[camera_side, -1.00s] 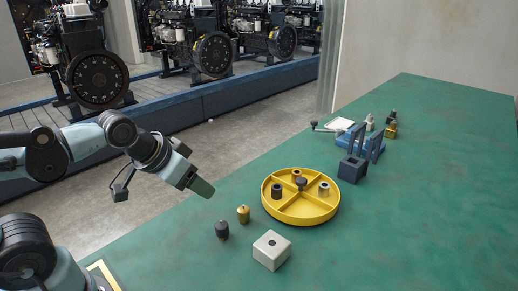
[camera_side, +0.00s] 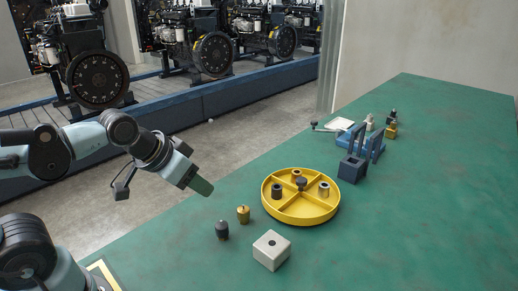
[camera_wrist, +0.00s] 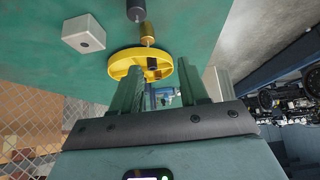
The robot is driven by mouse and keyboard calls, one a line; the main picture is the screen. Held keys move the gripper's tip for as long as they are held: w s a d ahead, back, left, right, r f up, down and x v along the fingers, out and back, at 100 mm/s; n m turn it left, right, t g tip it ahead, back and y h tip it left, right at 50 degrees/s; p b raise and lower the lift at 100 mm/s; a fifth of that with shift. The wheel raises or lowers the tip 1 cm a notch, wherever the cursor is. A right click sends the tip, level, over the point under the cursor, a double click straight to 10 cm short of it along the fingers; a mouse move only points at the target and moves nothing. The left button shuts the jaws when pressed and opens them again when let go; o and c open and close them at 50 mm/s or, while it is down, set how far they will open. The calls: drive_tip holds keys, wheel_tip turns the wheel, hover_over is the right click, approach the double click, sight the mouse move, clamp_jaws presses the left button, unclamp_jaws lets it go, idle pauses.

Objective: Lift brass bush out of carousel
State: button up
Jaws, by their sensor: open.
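The round yellow carousel (camera_side: 300,215) stands on the green bench, split into compartments around a dark centre knob (camera_side: 301,184). It holds a dark bush (camera_side: 277,192) at left, a brownish bush (camera_side: 296,175) at the back and a grey-tan bush (camera_side: 323,189) at right. I cannot tell for certain which is the brass bush. My gripper (camera_side: 203,187) is open and empty, left of the carousel and clear of it. In the wrist view the carousel (camera_wrist: 118,66) lies beyond my open fingers (camera_wrist: 160,68), which partly hide it; the bushes are not clear there.
A brass-coloured plug (camera_side: 243,214), a dark plug (camera_side: 222,230) and a pale block with a hole (camera_side: 271,250) stand in front of the carousel. Behind it are a blue box (camera_side: 352,170), a blue fixture (camera_side: 374,150) and several small parts. The bench's right side is clear.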

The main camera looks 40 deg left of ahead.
drive_tip(key=w+m+h, duration=0.2)
drive_tip(key=w+h, duration=0.1)
drive_tip(key=w, duration=0.4)
drive_tip(key=m+t+h, duration=0.3)
drive_tip(key=m+h, duration=0.3)
drive_tip(key=m, duration=0.1)
approach(298, 172)
drive_tip(key=x, duration=0.8)
drive_tip(key=shift+w+f, duration=0.1)
drive_tip(key=shift+f, duration=0.05)
clamp_jaws()
